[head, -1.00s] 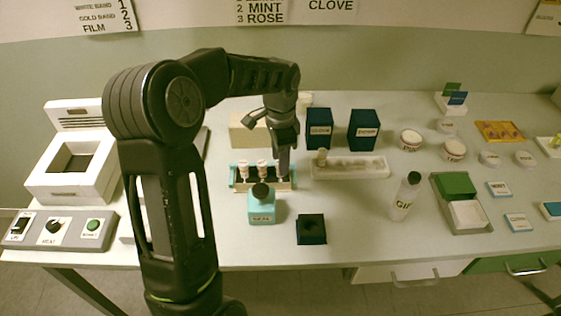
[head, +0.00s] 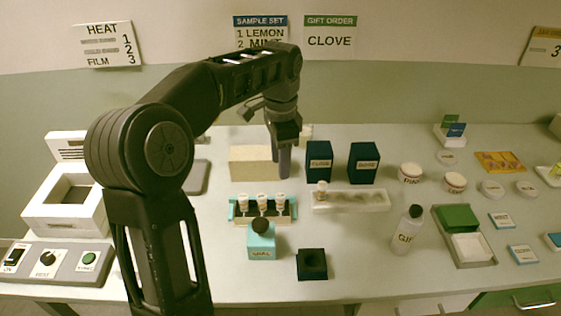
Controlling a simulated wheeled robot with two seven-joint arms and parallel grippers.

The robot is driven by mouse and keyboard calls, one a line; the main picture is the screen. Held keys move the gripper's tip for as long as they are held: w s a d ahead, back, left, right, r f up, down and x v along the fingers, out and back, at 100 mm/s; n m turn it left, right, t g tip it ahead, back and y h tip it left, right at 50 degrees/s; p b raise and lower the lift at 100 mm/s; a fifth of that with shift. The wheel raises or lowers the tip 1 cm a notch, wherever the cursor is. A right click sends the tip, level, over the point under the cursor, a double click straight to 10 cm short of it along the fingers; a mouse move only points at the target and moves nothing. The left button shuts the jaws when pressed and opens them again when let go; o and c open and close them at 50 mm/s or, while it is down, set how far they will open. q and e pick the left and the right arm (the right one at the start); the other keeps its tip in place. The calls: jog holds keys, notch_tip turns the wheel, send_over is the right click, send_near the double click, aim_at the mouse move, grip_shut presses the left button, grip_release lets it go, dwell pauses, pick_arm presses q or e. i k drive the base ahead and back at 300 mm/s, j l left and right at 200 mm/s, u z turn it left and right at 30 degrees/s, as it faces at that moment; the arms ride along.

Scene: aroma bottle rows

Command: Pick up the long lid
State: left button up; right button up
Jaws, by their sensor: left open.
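A long cream block (head: 250,164), which looks like the long lid, lies at the back of the table behind the teal rack (head: 233,211). My left gripper (head: 284,172) points down at the right end of this block, in front of or above it; I cannot tell the exact gap. It is seen edge-on, open, and holds nothing visible. Three small white-capped bottles (head: 262,203) stand upright in the teal rack, just nearer than the gripper. My right gripper is out of view.
A teal bottle with a black cap (head: 261,244) and a dark square holder (head: 312,264) stand in front. Two dark blue boxes (head: 363,163) and a white tray (head: 372,201) stand right of the gripper. A clear bottle (head: 408,232) is further right.

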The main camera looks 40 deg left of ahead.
aim_at(247, 163)
jog(key=k+l, duration=0.8)
jog(key=l, duration=0.1)
